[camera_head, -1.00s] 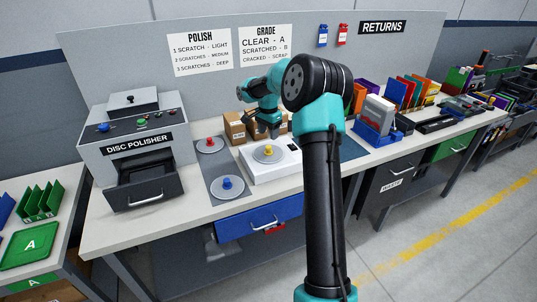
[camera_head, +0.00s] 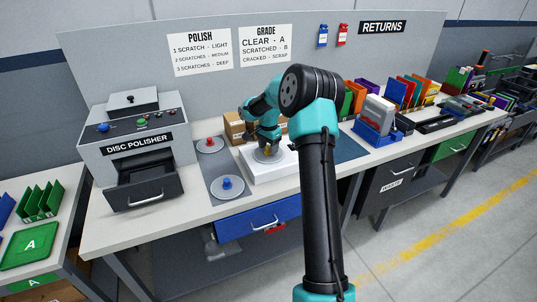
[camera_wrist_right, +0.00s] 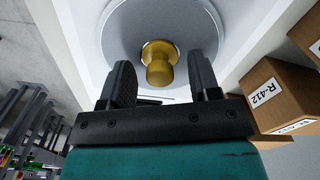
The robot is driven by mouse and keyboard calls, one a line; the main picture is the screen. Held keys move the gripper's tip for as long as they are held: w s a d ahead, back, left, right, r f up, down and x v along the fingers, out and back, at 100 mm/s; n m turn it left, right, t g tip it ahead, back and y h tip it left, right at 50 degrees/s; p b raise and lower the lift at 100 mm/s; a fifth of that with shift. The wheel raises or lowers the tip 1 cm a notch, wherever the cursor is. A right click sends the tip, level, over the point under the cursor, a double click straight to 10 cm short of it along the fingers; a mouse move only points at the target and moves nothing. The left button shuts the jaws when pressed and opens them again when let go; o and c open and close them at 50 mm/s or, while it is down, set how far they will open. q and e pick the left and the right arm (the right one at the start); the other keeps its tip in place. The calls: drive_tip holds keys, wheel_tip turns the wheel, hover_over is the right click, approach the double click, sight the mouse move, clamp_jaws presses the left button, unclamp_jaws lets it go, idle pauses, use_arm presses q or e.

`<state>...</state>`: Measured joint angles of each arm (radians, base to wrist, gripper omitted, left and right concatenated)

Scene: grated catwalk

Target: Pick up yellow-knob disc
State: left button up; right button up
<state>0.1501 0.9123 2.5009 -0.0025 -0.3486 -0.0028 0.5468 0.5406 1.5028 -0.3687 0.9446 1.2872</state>
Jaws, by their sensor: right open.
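The yellow-knob disc is a grey disc with a yellow knob, lying on the white box-like stand (camera_head: 262,174) on the bench. In the head view its yellow knob (camera_head: 268,149) is partly covered by my right gripper (camera_head: 268,145). In the right wrist view the yellow knob (camera_wrist_right: 159,62) stands at the middle of the grey disc (camera_wrist_right: 120,35). My right gripper also shows there (camera_wrist_right: 160,88), open, with one finger on each side of the knob's line and gaps between fingers and knob. My left gripper is not in view.
A red-knob disc (camera_head: 209,145) and a blue-knob disc (camera_head: 227,188) lie on the grey mat to the left. The disc polisher (camera_head: 137,143) with its open drawer stands further left. Cardboard boxes (camera_head: 235,127) stand close behind the stand.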

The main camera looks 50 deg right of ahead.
drive_tip(key=shift+f, duration=0.3)
drive_tip(key=shift+c, duration=0.3)
drive_tip(key=c, duration=1)
drive_tip(key=shift+r, duration=1.8)
drive_tip(key=s+a, duration=0.3)
drive_tip(key=a, duration=0.1)
drive_tip(key=s+a+r, duration=0.1)
drive_tip(key=s+a, duration=0.2)
drive_tip(key=a, duration=0.1)
drive_tip(key=s+a, duration=0.4)
drive_tip(key=shift+a+r, duration=0.2)
drive_tip(key=shift+a, duration=0.1)
